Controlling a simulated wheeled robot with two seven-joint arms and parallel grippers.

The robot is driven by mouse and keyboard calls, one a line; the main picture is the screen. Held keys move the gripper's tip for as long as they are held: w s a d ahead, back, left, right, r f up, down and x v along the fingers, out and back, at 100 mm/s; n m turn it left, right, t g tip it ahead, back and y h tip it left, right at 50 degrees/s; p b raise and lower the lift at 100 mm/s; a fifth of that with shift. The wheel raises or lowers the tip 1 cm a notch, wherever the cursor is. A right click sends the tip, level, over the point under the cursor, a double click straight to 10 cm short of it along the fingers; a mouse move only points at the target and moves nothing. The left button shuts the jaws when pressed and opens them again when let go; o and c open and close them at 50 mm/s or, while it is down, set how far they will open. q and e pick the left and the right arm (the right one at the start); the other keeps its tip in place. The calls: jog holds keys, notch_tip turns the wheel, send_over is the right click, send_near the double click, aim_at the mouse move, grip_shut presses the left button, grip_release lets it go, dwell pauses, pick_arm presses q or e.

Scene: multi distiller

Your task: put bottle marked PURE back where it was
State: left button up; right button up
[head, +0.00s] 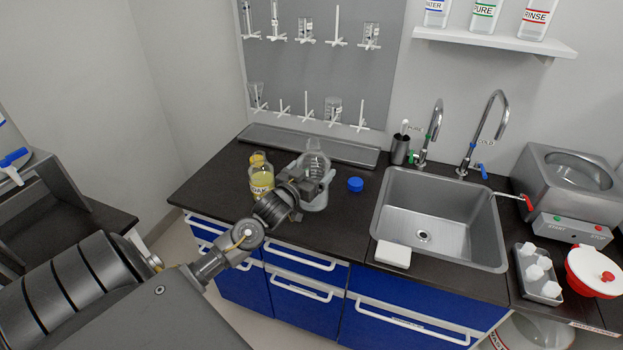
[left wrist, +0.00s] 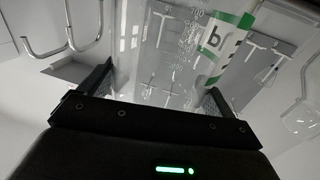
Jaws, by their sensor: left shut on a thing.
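A white bottle whose label reads "URE" (head: 484,13), with green on the label, stands on the wall shelf; its top is cut off by the frame. My left gripper (head: 312,184) is over the counter left of the sink, shut on a clear vessel (head: 317,161). In the left wrist view, the clear graduated vessel (left wrist: 165,50) is between the fingers. A white label with green bands (left wrist: 228,48) shows at its right side; only part of its lettering is readable. My right gripper is not in view.
A yellow-liquid bottle (head: 261,176) stands just left of my gripper, and a blue cap (head: 356,184) lies to its right. The shelf (head: 490,42) also holds a RINSE bottle (head: 537,17). The sink (head: 435,215) is right of the gripper. A peg rack (head: 310,75) hangs behind.

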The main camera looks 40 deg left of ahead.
pick_arm(q)
jog(key=shift+a+f, duration=0.1)
jog(key=shift+a, duration=0.1)
notch_tip(320, 180, down, 3)
jog(key=shift+f+p, duration=0.1)
jog(key=shift+p, duration=0.6)
